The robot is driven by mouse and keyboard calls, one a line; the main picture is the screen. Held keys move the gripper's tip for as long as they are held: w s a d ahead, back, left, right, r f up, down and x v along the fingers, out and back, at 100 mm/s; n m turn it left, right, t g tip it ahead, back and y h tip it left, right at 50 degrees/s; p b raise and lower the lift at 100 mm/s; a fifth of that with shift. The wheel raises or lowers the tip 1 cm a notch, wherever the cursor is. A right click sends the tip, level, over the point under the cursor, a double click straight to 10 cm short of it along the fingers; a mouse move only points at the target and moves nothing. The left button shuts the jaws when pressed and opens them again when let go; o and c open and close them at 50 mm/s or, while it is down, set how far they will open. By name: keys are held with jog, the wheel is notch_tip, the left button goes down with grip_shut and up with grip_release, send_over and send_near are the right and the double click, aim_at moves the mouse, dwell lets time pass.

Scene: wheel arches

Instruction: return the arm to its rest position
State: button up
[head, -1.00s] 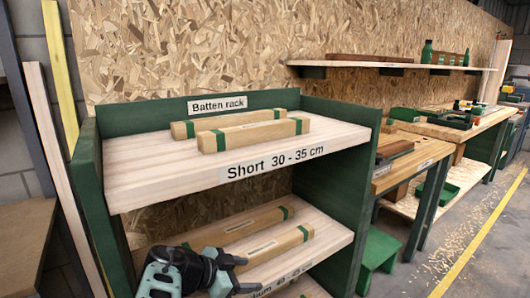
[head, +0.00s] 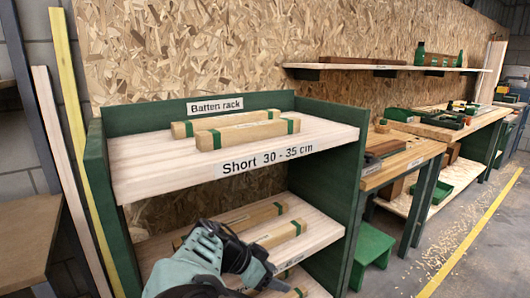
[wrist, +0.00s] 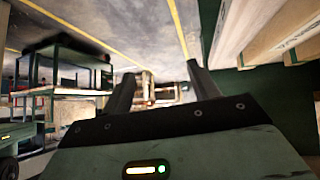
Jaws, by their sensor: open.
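My gripper shows in the wrist view (wrist: 160,84) with its two dark fingers spread apart and nothing between them. In the head view my arm reaches up from the bottom edge, in front of the batten rack's middle shelf (head: 322,235). The teal gripper body there points to the lower right, and its fingertips are hard to make out. The arm covers part of the middle shelf and its battens.
The rack's top shelf (head: 140,178) bears two battens with green ends. More battens (head: 282,233) lie on the middle shelf. A green step stool (head: 374,245) and workbenches stand to the right. Open floor (head: 455,230) lies beyond.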

jog(key=s+d+r+n+g+y+p, duration=0.1)
jog(key=s+d+r+n+y+p, duration=0.3)
jog(key=s+r+n, duration=0.6)
jog(key=s+d+r+n+g+y+p, duration=0.2)
jog(key=s+d+r+n+y+p, duration=0.2)
jog(key=s+d+r+n, duration=0.4)
jog(key=s+r+n+y, duration=0.1)
jog(key=s+r+n, duration=0.1)
jog(key=s+r, duration=0.4)
jog(key=shift+s+d+r, duration=0.15)
jog(key=shift+s+r, duration=0.05)
jog(key=shift+s, duration=1.5)
